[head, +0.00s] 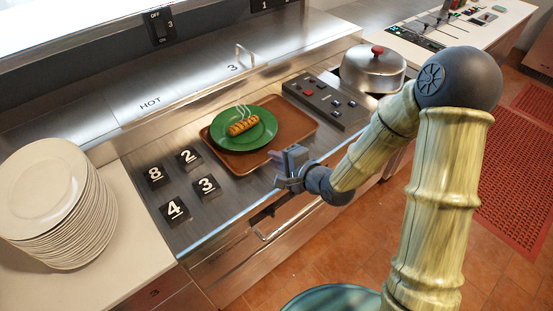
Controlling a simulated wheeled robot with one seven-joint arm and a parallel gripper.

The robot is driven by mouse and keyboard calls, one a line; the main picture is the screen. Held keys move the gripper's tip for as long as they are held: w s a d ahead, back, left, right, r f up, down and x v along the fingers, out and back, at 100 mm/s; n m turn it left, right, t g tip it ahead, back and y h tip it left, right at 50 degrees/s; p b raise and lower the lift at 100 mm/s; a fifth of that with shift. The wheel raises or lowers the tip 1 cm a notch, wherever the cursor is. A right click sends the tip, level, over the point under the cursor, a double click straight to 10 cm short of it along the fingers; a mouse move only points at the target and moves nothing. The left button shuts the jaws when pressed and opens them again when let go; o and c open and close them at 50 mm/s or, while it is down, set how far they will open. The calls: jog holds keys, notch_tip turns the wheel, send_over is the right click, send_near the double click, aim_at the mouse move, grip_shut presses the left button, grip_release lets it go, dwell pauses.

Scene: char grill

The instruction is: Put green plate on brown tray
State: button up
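The green plate (227,141) rests on the left part of the brown tray (297,126) on the steel counter. A browned, sausage-like food item (243,125) with wisps of steam lies on the plate. My gripper (279,172) is just in front of the tray's near edge, to the right of and below the plate in the picture. It looks apart from the plate. The finger gap is too small and angled to tell whether it is open or shut.
Black number tiles (174,208) lie left of the tray. A stack of white plates (62,222) stands at far left. A dark control panel (325,101) and a lidded pot (373,70) are to the right. A handle (284,221) projects below the counter edge.

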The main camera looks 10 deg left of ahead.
dwell(0.5)
jog(key=s+d+n+g+h, duration=0.15)
jog(key=d+n+h, duration=0.45)
jog(key=d, duration=0.8)
jog(key=s+d+r+n+g+h, duration=0.3)
jog(key=s+d+g+h, duration=0.1)
jog(key=s+d, duration=0.6)
jog(key=shift+s+d+h, duration=0.35)
jog(key=shift+s+h, duration=0.05)
jog(key=shift+s, duration=0.5)
jog(key=shift+r, duration=0.1)
